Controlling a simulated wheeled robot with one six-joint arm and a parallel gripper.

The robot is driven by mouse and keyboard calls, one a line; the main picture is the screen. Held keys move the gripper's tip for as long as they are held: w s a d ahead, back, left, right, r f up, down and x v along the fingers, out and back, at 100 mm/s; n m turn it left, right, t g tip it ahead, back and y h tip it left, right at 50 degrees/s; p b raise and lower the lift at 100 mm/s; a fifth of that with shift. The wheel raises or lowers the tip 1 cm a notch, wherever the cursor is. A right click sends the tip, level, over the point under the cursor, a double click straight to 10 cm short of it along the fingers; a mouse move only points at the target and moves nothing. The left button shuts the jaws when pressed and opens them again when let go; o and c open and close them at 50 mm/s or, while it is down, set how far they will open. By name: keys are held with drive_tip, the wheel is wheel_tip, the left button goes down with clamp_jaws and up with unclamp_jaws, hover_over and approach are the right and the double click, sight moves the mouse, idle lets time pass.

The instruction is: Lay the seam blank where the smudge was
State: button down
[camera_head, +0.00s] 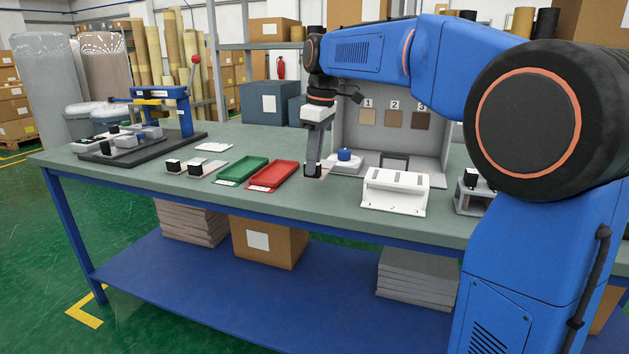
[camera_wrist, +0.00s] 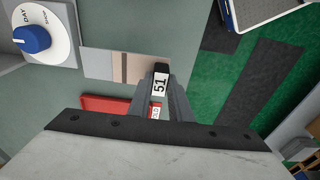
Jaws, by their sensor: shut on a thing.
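My gripper (camera_head: 313,168) is shut on the black grip block of a labelled blank, low over the bench in front of the light booth. In the wrist view, my gripper (camera_wrist: 161,80) closes around the block, whose white label reads like "S1" or "51". The held blank (camera_wrist: 100,63) is a flat strip with grey and beige parts and a darker brown band. Whether it touches the bench is unclear. The red tray (camera_head: 274,175) lies left of my gripper, with the green tray (camera_head: 243,170) beyond it. I see no smudge.
A booth with numbered swatches (camera_head: 394,117) stands behind, with a blue-knobbed dial (camera_head: 345,155) beside my gripper. A white slotted box (camera_head: 395,191) stands to the right. Two black-gripped blanks (camera_head: 195,168) lie left of the trays. A blue lever press (camera_head: 170,105) stands far left.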

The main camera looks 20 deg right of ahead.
sight(313, 178)
drive_tip(key=shift+f, duration=2.5)
drive_tip(key=c, duration=1.6)
unclamp_jaws()
drive_tip(key=shift+f, duration=0.1)
drive_tip(key=r, duration=0.8)
drive_tip(key=s+d+r, duration=0.1)
drive_tip(key=r, duration=0.3)
drive_tip(key=shift+r, duration=0.1)
drive_tip(key=s+d+f+m+t, duration=0.1)
drive_tip(key=s+d+f+m, duration=0.1)
drive_tip(key=s+f, duration=0.7)
drive_tip(key=s+d+f+m+t, duration=0.1)
drive_tip(key=s+d+f+m, duration=0.1)
drive_tip(key=s+f+m, duration=0.3)
drive_tip(key=s+d+f+m+t+h, duration=0.1)
drive_tip(key=s+d+f+m+t, duration=0.1)
drive_tip(key=s+f, duration=1.1)
drive_tip(key=shift+s+f+m, duration=0.1)
drive_tip(key=shift+s+m, duration=0.35)
drive_tip(key=shift+s, duration=0.95)
drive_tip(key=shift+s+m, duration=0.45)
drive_tip(key=shift+s, duration=0.9)
